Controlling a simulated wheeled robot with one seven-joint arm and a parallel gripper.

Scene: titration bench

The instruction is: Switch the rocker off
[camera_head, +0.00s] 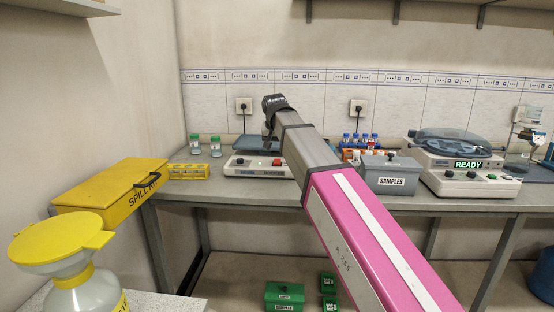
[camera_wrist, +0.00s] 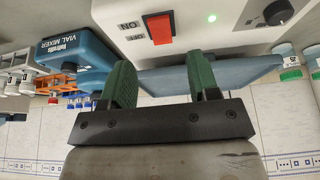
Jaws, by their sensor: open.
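The rocker is a white bench unit (camera_head: 245,167) with a blue-grey platform (camera_head: 258,143) behind its front panel. Its red switch (camera_head: 277,162) shows in the head view beside my arm. In the wrist view, the red switch (camera_wrist: 159,31) is large, with ON and OFF lettering to its left. A green light (camera_wrist: 211,17) on the panel is lit. My gripper (camera_wrist: 163,84) is open and empty, its two green fingers pointing toward the panel, either side of the switch's line and apart from it in the picture. In the head view the fingers are largely hidden.
A grey SAMPLES box (camera_head: 392,177) and a centrifuge reading READY (camera_head: 463,178) stand right of the rocker. The blue vial mixer (camera_wrist: 80,52) shows in the wrist view. A black knob (camera_wrist: 277,12) is on the rocker panel.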

